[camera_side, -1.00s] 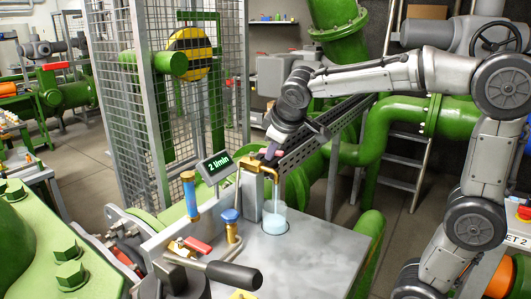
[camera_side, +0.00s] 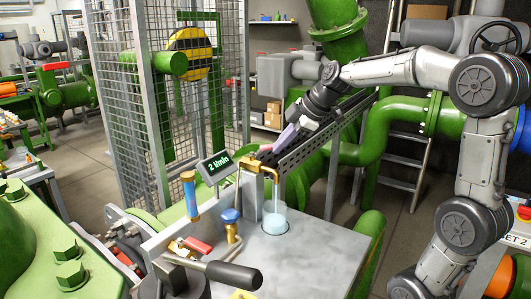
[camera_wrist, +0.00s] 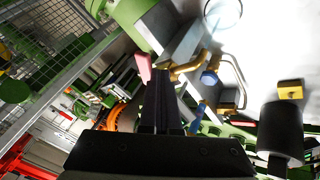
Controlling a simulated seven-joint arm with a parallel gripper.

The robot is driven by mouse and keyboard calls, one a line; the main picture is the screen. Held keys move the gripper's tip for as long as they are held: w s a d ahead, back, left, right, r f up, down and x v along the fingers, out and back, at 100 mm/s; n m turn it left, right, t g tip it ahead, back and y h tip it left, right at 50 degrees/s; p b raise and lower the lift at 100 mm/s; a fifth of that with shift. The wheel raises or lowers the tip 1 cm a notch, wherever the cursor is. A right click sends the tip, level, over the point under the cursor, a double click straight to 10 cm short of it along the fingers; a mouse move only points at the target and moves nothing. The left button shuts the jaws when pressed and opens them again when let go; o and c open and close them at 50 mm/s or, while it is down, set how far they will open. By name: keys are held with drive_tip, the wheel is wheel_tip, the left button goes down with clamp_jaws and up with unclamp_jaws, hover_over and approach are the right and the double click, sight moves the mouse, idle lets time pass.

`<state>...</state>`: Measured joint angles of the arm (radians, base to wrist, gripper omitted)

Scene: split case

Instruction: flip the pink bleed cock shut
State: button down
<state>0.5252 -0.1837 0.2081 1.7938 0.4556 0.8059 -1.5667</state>
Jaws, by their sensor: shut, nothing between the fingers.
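The pink lever of the bleed cock (camera_wrist: 144,67) shows in the wrist view just left of my fingertips. In the side view the pink lever (camera_side: 272,150) is small and partly lost against my fingers, behind the brass spout. My gripper (camera_wrist: 162,72) is shut and empty, with its tips beside the lever; I cannot tell whether they touch it. In the side view my gripper (camera_side: 288,139) reaches in from the upper right. The brass spout (camera_side: 262,168) bends down over a glass (camera_side: 274,218) holding pale blue liquid. A small display (camera_side: 215,164) reads 2 l/min.
A blue-capped brass valve (camera_side: 231,217), a blue cylinder (camera_side: 191,196), a red lever (camera_side: 198,244) and a black handle (camera_side: 234,275) stand left of the glass. A perforated grey rail (camera_side: 325,133) runs behind. The grey plate (camera_side: 325,255) is bare at front right.

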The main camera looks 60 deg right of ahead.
drive_tip(key=w+d+n+y, duration=0.1)
drive_tip(key=n, duration=0.1)
drive_tip(key=d+n+y, duration=0.1)
drive_tip(key=n, duration=0.1)
drive_tip(key=w+d+n+g+y, duration=0.1)
drive_tip(key=n, duration=0.1)
drive_tip(key=shift+w+d+y, duration=0.1)
drive_tip(key=shift+w+y, duration=0.25)
drive_tip(key=shift+y, duration=0.05)
drive_tip(key=shift+w+d+n, duration=0.15)
drive_tip(key=shift+w+n, duration=0.15)
drive_tip(key=shift+w+d, duration=0.1)
drive_tip(key=shift+w, duration=0.05)
drive_tip(key=s+d+r, duration=0.3)
drive_tip(key=s+r, duration=0.5)
drive_tip(key=s, duration=0.1)
drive_tip(key=shift+d, duration=0.35)
idle(0.4)
